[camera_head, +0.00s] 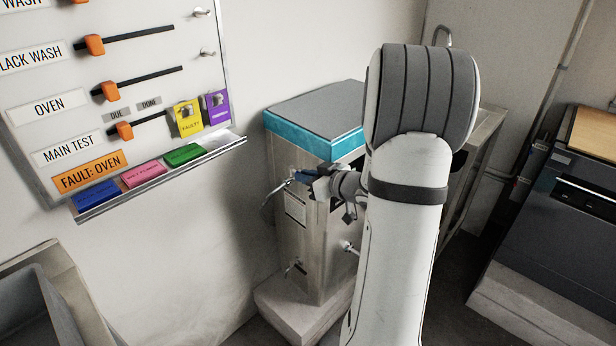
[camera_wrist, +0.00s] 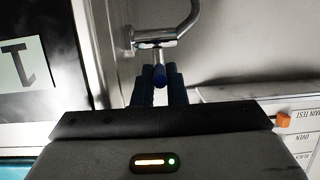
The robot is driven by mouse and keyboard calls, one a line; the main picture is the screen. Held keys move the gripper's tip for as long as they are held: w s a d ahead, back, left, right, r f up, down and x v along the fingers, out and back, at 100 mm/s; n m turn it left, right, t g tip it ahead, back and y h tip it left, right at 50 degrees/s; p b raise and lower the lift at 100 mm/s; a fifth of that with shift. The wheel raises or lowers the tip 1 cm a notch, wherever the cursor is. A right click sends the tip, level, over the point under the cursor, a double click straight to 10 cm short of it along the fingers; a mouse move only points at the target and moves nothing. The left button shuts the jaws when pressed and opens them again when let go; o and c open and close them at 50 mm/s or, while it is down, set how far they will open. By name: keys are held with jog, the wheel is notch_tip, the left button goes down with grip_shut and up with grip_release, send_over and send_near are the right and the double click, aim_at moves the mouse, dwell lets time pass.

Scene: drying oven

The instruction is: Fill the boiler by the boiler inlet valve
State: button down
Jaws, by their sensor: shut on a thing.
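The boiler (camera_head: 318,255) is a steel box with a teal band and grey lid, left of my arm in the head view. A chrome inlet valve and pipe (camera_wrist: 157,38) show at the top of the wrist view, with a small blue handle (camera_wrist: 159,77) hanging below. In the head view my gripper (camera_head: 306,177) is at the boiler's upper front, by the valve. My arm hides the boiler's right part.
Lower taps stick out of the boiler at its right (camera_head: 350,247) and lower left (camera_head: 297,268). A wall board (camera_head: 120,65) with orange sliders and a tag ledge (camera_head: 165,180) is at the left. A sink (camera_head: 45,305) is at lower left, and a dark appliance (camera_head: 560,210) stands at right.

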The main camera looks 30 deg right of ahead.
jog(key=shift+a, duration=0.1)
jog(key=shift+s+a+f+m+t+h+b, duration=0.15)
jog(key=shift+a+m+h+b, duration=0.2)
jog(key=shift+m+h+b, duration=0.4)
jog(key=shift+w+a+r+m+t+h+b, duration=0.15)
jog(key=shift+a+m+h+b, duration=0.15)
jog(key=shift+m+h+b, duration=0.45)
jog(key=shift+s+a+h+b, duration=0.15)
jog(key=shift+a+h+b, duration=0.05)
jog(key=shift+h+b, duration=0.45)
jog(key=shift+a+f+m+h+b, duration=0.1)
jog(key=shift+a+m+h+b, duration=0.45)
jog(key=shift+b, duration=0.85)
jog(key=shift+m+h+b, duration=0.75)
jog(key=shift+h+b, duration=0.05)
jog(key=shift+b, duration=1.05)
jog(key=shift+w+r+m+h+b, duration=0.25)
jog(key=shift+m+h+b, duration=0.35)
jog(key=shift+b, duration=1.7)
jog(key=shift+s+a+b, duration=0.1)
jog(key=shift+a+b, duration=0.15)
jog(key=shift+b, duration=0.7)
jog(key=shift+s+f, duration=0.1)
jog(key=shift+f, duration=0.35)
